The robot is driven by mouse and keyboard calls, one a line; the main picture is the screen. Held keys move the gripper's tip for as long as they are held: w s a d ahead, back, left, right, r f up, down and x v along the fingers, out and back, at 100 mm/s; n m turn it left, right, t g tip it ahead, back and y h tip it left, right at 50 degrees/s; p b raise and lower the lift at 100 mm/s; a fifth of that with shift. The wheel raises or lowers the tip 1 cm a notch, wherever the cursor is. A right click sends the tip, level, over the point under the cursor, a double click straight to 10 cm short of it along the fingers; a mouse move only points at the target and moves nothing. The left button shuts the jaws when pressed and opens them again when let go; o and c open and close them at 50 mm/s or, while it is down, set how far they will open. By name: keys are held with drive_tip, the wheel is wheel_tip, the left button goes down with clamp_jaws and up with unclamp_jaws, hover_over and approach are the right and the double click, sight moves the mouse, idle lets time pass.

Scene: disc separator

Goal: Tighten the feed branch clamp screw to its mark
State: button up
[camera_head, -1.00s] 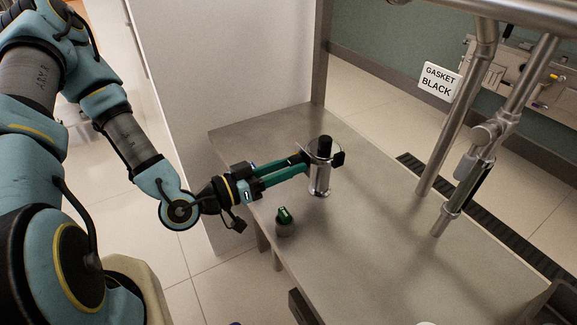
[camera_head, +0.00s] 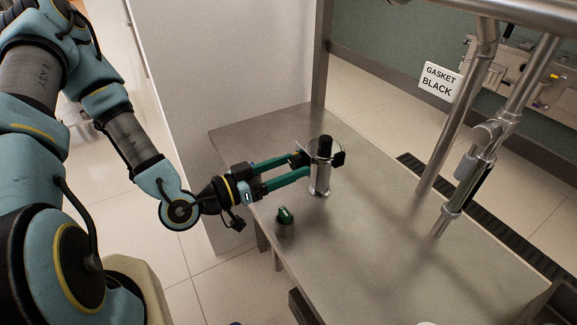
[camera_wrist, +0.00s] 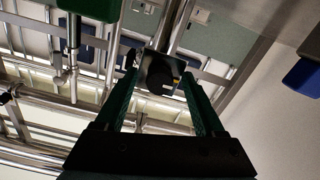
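A short upright metal pipe (camera_head: 320,180) with a clamp ring and a black top piece (camera_head: 325,146) stands on the steel table. One black block (camera_head: 338,159) sits on the clamp's right side, and a small dark part (camera_head: 298,158) shows on its left by my fingertips. My gripper (camera_head: 304,163) reaches in from the left with its green fingers spread. I cannot make out any tightening mark.
Metal pipes (camera_head: 461,170) rise at the right. A sign reading "GASKET BLACK" (camera_head: 440,82) is behind. The table's middle is clear.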

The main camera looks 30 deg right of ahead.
drive_tip(key=shift+a, duration=0.1)
drive_tip(key=shift+w+a+r+p, duration=0.1)
drive_tip(key=shift+a+p, duration=0.2)
drive_tip(key=shift+p, duration=0.05)
drive_tip(key=a+p, duration=0.3)
drive_tip(key=a, duration=0.7)
drive_tip(key=shift+w, duration=0.2)
